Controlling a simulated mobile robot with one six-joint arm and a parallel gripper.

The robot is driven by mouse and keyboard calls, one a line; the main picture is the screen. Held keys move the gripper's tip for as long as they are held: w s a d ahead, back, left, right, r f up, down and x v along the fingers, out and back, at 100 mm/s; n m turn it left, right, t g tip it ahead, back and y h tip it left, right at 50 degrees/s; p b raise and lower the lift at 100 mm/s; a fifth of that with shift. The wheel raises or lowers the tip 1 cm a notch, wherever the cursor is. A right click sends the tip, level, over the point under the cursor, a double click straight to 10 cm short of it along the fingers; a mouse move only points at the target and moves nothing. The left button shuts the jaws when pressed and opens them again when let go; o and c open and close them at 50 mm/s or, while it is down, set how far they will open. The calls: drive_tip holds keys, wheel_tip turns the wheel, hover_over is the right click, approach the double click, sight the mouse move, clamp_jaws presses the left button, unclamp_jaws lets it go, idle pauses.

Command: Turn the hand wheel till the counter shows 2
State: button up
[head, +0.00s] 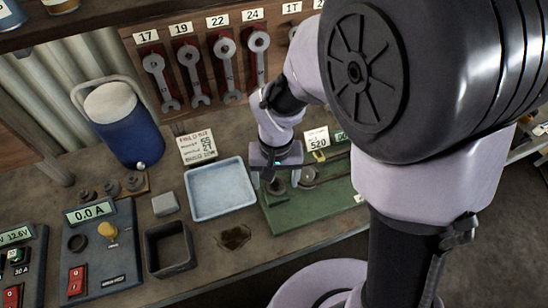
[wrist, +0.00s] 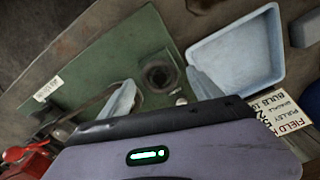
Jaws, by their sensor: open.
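A green board (head: 325,205) lies on the bench, and in the wrist view (wrist: 95,65) it fills the upper left. A dark round part (wrist: 158,75) with a hollow centre stands on it; I cannot tell surely whether it is the hand wheel. In the head view a dark round part (head: 278,187) shows under my gripper (head: 271,172). In the wrist view the pale fingers of my gripper (wrist: 160,92) are apart, with the round part between or just beyond their tips. I cannot tell whether they touch it. No counter reading can be made out; my arm hides part of the board.
A pale blue tray (head: 221,213) lies left of the board. A black open box (head: 170,250), a 0.0 A meter panel (head: 100,250) and a blue jug (head: 128,135) stand further left. Spanners (head: 190,70) hang behind.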

drive_tip(key=shift+f, duration=0.25)
drive_tip(key=shift+c, duration=0.4)
drive_tip(key=c, duration=1.3)
drive_tip(key=shift+r+n, duration=0.1)
drive_tip(key=shift+n, duration=0.2)
drive_tip(key=shift+n+p, duration=0.95)
drive_tip(key=shift+n, duration=1.75)
